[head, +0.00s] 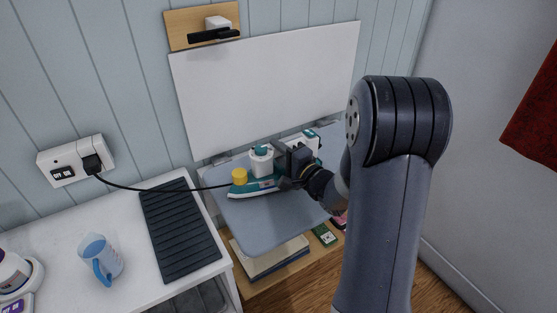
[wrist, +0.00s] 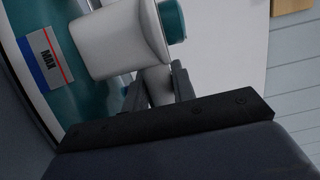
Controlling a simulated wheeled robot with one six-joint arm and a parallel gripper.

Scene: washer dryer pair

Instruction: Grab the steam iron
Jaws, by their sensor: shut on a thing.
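The teal and white steam iron (head: 248,190) lies on the grey-blue fold-down board (head: 265,219). Its pointed end faces left. My gripper (head: 286,166) reaches in from the right and covers the middle of the iron. In the wrist view, the iron (wrist: 112,42) fills the upper left, with a white grip part, a teal knob and a MAX mark. My gripper's fingers (wrist: 160,88) are shut on the white grip. The hold itself is partly hidden in the head view. I cannot tell whether the iron is clear of the board.
A yellow cylinder (head: 239,177) stands beside the iron's pointed end. A black cord runs from the wall socket (head: 75,160) towards it. A blue-handled jug (head: 100,257) and a dark ribbed mat (head: 178,230) are on the white top at left. Books (head: 272,262) lie below the board.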

